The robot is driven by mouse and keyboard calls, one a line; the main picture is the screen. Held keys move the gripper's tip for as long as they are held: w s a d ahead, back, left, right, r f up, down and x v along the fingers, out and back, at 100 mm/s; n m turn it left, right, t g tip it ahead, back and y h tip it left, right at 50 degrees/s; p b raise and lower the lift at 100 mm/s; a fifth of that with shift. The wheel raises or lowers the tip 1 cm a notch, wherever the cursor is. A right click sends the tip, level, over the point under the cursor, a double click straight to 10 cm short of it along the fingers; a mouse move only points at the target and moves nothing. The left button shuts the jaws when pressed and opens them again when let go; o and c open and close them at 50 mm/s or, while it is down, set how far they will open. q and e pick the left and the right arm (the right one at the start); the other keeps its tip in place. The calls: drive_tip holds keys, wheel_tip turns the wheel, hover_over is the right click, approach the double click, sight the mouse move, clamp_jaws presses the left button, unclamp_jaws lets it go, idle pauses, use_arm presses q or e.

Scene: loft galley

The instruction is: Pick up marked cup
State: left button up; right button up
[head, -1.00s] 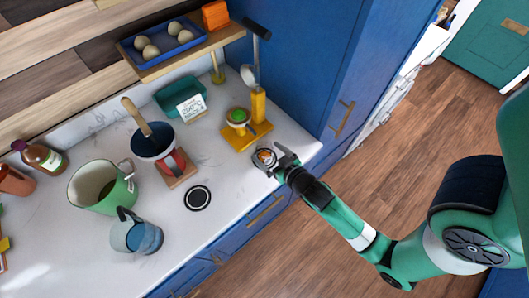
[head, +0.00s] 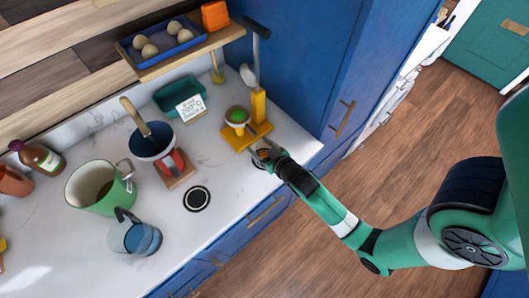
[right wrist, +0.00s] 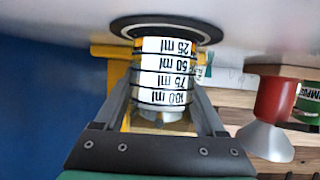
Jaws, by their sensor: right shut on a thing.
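The marked cup (right wrist: 165,72) is small and white with dark bands and labels from 25 ml to 100 ml. In the right wrist view it is upside down in the picture, between my fingers. In the head view, the cup is mostly hidden by my right gripper (head: 264,154) near the front right of the counter. My right gripper, also in the right wrist view (right wrist: 160,105), is shut on the cup from its sides. A dark ring (right wrist: 128,25) shows at the cup's base; I cannot tell whether they touch. My left gripper is not in view.
A yellow stand (head: 232,141) with a small bowl is just behind the gripper. A dark-blue bowl (head: 151,153), green mug (head: 88,200), blue glass jug (head: 140,240) and teal tub (head: 172,97) stand leftward. A black round disc (head: 197,199) lies on the white counter (head: 240,190).

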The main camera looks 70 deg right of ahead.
sight(260, 144)
drive_tip(key=c, duration=0.4)
drive_tip(key=shift+c, duration=0.2)
drive_tip(key=shift+r, duration=0.35)
drive_tip(key=r+p, duration=0.1)
drive_tip(key=r, duration=0.1)
drive_tip(key=r+p, duration=0.1)
drive_tip(key=shift+s+a+r, duration=0.2)
drive_tip(key=shift+a+r, duration=0.2)
drive_tip(key=a+r, duration=0.1)
drive_tip(key=s+a+r+p, duration=0.1)
drive_tip(key=r, duration=0.1)
drive_tip(key=s+a+r, duration=0.1)
drive_tip(key=shift+s+r+p, duration=0.2)
drive_tip(key=shift+r+p, duration=0.1)
drive_tip(key=s+a+r+p, duration=0.4)
drive_tip(key=s+a+p, duration=0.1)
drive_tip(key=a, duration=0.2)
drive_tip(key=shift+s+a+p, duration=0.15)
drive_tip(key=shift+s+p, duration=0.15)
drive_tip(key=shift+s, duration=0.1)
